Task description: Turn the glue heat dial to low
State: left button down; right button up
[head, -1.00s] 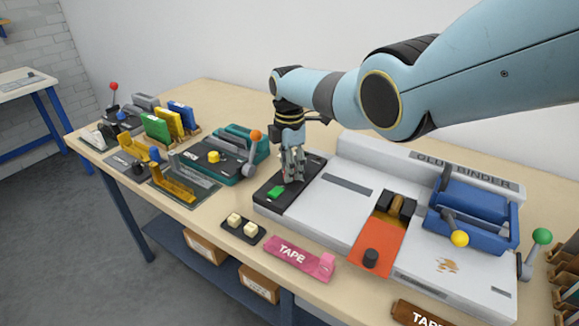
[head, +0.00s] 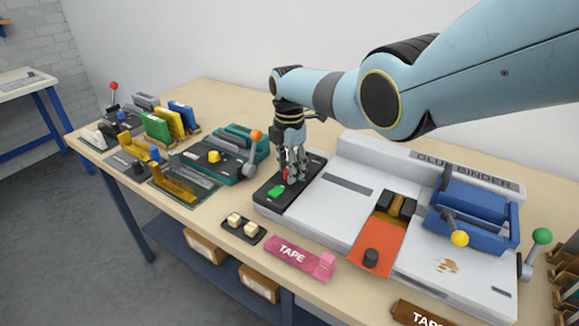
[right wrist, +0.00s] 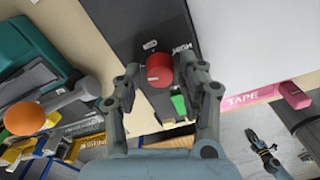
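The glue heat dial is a red round knob (right wrist: 159,70) on the dark panel (head: 265,195) at the left end of the glue binder (head: 335,205). In the right wrist view MED and HIGH labels show beside the knob; I cannot read a LOW label or tell its setting. My right gripper (right wrist: 157,76) is open, its fingers on either side of the knob with small gaps visible. In the head view the right gripper (head: 291,178) is low over the panel and partly hides the knob. What seems to be my left gripper (right wrist: 262,143) shows small in the right wrist view; its opening is unclear.
A green button (head: 276,191) sits on the same panel, near the knob. A teal machine (head: 235,170) with an orange ball handle stands to the left. A pink tape block (head: 297,258) and a black two-button box (head: 242,229) lie in front.

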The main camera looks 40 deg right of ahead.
jog(key=shift+o, duration=0.8)
notch_tip(320, 180, up, 12)
dwell(0.4)
